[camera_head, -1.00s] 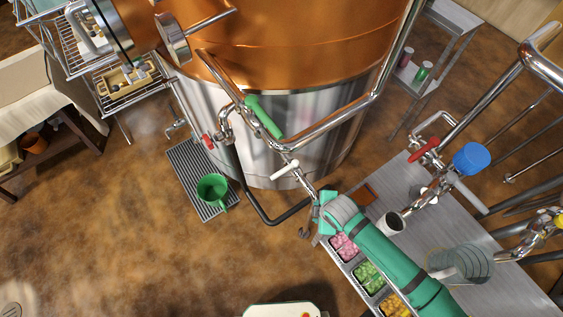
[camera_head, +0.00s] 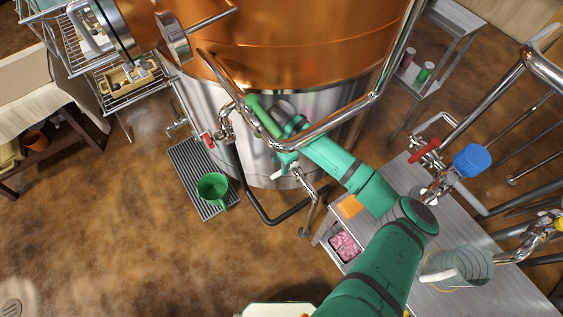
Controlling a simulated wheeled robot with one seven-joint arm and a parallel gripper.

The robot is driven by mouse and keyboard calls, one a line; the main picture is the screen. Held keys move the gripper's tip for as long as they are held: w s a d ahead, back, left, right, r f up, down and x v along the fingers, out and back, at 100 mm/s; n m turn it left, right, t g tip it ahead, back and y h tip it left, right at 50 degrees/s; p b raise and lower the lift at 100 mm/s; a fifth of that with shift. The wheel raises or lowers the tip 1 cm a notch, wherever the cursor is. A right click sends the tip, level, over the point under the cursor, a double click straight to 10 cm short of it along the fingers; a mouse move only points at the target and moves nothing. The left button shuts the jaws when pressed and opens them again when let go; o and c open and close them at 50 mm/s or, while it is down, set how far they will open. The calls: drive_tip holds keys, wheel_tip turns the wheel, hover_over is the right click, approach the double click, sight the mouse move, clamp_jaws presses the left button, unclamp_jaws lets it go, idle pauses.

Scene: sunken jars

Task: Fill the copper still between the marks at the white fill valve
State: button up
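The copper still (camera_head: 300,40) stands at top centre, with a shiny steel lower body. The white fill valve handle (camera_head: 277,174) is on the pipe at the still's lower front, partly hidden by my gripper. My gripper (camera_head: 286,161) points down at this handle, close to it or touching it. Its fingers are too small and covered to tell whether they are open or shut. I cannot make out the level marks.
A red-handled valve (camera_head: 208,139) sits left of the still's pipes, above a floor grate (camera_head: 187,165) with a green bucket (camera_head: 212,187). A steel bench (camera_head: 460,225) at right carries a red-handled valve (camera_head: 425,150), a blue knob (camera_head: 472,160) and a glass vessel (camera_head: 455,267). Curved pipes surround my gripper.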

sight(280, 172)
drive_tip(key=shift+a+f, duration=0.15)
drive_tip(key=shift+f, duration=3.75)
drive_tip(key=shift+c, duration=0.7)
